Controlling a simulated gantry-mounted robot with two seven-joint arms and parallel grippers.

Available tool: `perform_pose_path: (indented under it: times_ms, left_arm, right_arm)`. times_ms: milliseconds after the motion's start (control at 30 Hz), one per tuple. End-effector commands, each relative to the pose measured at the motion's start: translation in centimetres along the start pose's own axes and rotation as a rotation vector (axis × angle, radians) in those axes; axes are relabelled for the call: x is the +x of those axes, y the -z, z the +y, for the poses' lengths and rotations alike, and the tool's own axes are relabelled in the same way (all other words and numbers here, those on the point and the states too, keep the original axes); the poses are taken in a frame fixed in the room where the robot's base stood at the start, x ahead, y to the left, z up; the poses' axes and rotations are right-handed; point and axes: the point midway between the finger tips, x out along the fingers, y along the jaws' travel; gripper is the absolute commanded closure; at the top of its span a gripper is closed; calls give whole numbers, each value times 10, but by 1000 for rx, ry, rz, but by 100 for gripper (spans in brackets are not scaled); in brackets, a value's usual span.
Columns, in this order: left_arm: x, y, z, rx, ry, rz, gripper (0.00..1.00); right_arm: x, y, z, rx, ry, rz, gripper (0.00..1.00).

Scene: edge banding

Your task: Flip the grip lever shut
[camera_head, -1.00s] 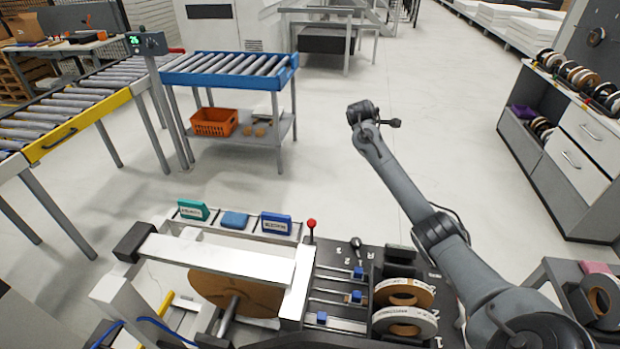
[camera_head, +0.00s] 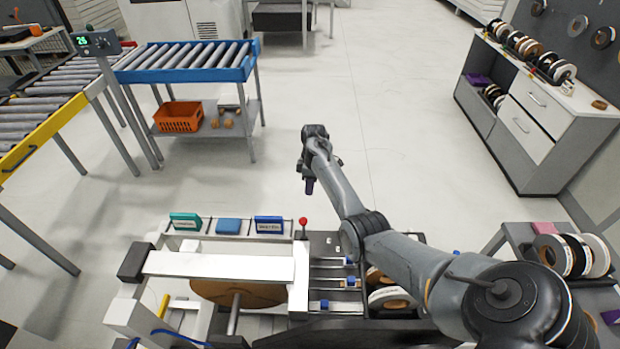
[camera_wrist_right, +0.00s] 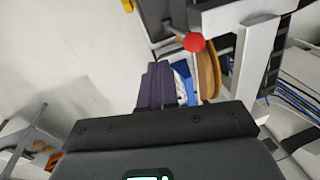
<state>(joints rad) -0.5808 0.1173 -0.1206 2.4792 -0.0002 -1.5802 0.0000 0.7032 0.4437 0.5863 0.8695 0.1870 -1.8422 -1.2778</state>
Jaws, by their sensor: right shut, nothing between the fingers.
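A lever with a red ball knob (camera_head: 303,223) stands upright at the back edge of the edge-banding machine (camera_head: 220,265). The red knob also shows in the right wrist view (camera_wrist_right: 194,42), ahead of the fingers. I cannot tell for sure whether this is the grip lever. My right gripper (camera_head: 309,186) points down, beyond the machine's back edge and apart from the red knob. Its purple fingers show in the right wrist view (camera_wrist_right: 156,86), shut and empty. My right arm hides part of the machine's right side. My left gripper is not in view.
Teal (camera_head: 185,222) and blue (camera_head: 268,225) labelled blocks stand on the machine's back rail, left of the red knob. A brown roll (camera_head: 238,292) sits under the white beam. A cart with banding rolls (camera_head: 553,254) stands at right.

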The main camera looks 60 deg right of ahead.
Motion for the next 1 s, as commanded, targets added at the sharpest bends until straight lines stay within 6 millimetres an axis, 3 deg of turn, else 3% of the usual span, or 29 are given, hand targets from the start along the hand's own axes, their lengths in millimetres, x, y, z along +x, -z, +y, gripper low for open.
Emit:
perform_pose_path:
  times_ms: [233, 500, 1000]
  left_arm:
    - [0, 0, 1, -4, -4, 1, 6]
    - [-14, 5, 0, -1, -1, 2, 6]
    - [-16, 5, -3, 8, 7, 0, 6]
  right_arm:
    - [46, 0, 0, 0, 1, -1, 100]
    - [61, 2, -26, 0, -1, -1, 100]
    - [67, 3, -32, 0, -2, 0, 100]
